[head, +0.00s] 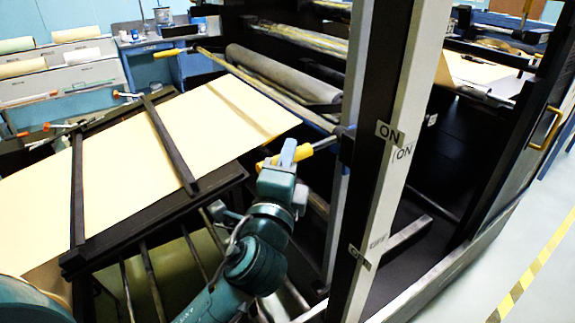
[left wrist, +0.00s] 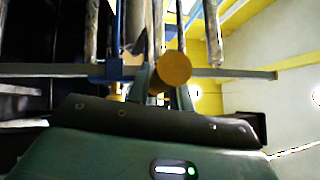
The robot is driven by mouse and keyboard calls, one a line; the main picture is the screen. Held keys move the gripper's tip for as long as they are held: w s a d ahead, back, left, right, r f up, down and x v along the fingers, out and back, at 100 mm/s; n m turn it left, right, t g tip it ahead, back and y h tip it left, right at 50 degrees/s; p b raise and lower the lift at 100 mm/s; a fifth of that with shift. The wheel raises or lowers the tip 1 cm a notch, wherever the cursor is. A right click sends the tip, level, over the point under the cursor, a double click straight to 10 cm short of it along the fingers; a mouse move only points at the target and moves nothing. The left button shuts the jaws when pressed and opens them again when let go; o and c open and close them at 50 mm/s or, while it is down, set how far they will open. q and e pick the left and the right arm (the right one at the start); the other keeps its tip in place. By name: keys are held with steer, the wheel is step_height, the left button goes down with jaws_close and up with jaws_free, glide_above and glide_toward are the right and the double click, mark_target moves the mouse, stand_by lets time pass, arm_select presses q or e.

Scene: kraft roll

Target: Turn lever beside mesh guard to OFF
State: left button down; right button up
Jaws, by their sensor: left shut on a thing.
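The lever has a yellow handle (head: 325,143) that runs from a dark pivot on the post (head: 400,75) out to the left, sloping slightly down. It is near the height of the ON label (head: 389,133); the OFF label (head: 359,257) is lower on the post. My left gripper (head: 289,153) is shut around the handle, with yellow showing on both sides of the fingers. In the left wrist view, the round yellow handle end (left wrist: 174,68) shows between the fingers (left wrist: 164,88). My right gripper is not in view. I cannot make out the mesh guard clearly.
A slatted table with a pale paper sheet (head: 110,165) lies left of my left arm. A grey roll (head: 280,75) sits in the machine behind. A yellow-black floor stripe (head: 535,270) runs along open floor at the right.

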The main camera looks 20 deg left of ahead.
arm_select(q)
steer(key=shift+f+n+b, duration=0.3)
steer(key=shift+f+b, duration=0.45)
steer(key=shift+f, duration=0.15)
steer(key=f+n+t+y+b, duration=0.1)
steer(key=b, duration=0.3)
steer(key=f+n+t+y+b, duration=0.1)
steer(key=n+b, duration=0.1)
steer(key=b, duration=0.2)
steer(key=w+d+f+n+b, duration=0.1)
steer(key=b, duration=0.4)
steer(key=shift+w+f+t+y, duration=0.1)
steer(key=shift+t+y, duration=0.3)
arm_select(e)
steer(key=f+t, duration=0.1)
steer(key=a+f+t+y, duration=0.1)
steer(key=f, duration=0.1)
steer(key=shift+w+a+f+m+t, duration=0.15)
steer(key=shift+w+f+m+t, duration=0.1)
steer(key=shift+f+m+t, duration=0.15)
arm_select(q)
steer(key=c, duration=1.3)
jaws_free()
steer(key=shift+o, duration=0.2)
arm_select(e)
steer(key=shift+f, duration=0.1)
